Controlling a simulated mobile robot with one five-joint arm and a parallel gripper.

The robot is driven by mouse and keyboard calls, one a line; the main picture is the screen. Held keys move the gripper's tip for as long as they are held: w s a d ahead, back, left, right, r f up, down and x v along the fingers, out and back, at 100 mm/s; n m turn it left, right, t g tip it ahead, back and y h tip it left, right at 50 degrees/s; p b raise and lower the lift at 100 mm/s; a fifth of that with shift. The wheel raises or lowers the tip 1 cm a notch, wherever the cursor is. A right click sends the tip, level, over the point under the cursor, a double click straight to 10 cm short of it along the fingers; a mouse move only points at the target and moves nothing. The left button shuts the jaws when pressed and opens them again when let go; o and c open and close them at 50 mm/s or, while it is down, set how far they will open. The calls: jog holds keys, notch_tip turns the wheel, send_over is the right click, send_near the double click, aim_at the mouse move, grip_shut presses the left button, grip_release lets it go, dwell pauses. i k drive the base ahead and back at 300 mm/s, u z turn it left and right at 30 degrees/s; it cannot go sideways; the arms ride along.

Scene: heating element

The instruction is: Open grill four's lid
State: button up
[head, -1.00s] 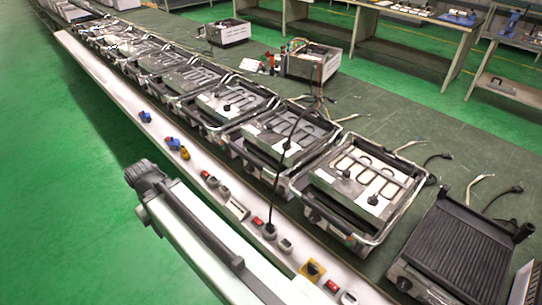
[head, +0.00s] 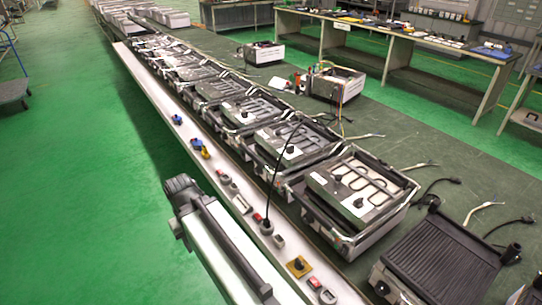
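A long row of grills runs from the lower right into the far left on a green bench (head: 420,150). The nearest unit is a dark ribbed grill (head: 440,255) at the lower right. To its left stands an open-topped grill (head: 365,190) with a looped heating element and a metal frame. Similar units follow, including one with a grey panel (head: 290,140). No number is readable, so I cannot tell which is grill four. A link of my arm crosses the lower left, apart from the grills. My gripper's fingers do not show.
A white rail (head: 150,100) along the bench front carries switches and a yellow-based knob (head: 299,265). Loose cables (head: 490,205) lie at right. Work tables (head: 400,45) stand behind. Green floor (head: 70,200) is free at left.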

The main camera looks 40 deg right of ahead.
aim_at(312, 143)
jog(key=u, duration=0.15)
jog(key=i, duration=0.95)
jog(key=z, duration=0.1)
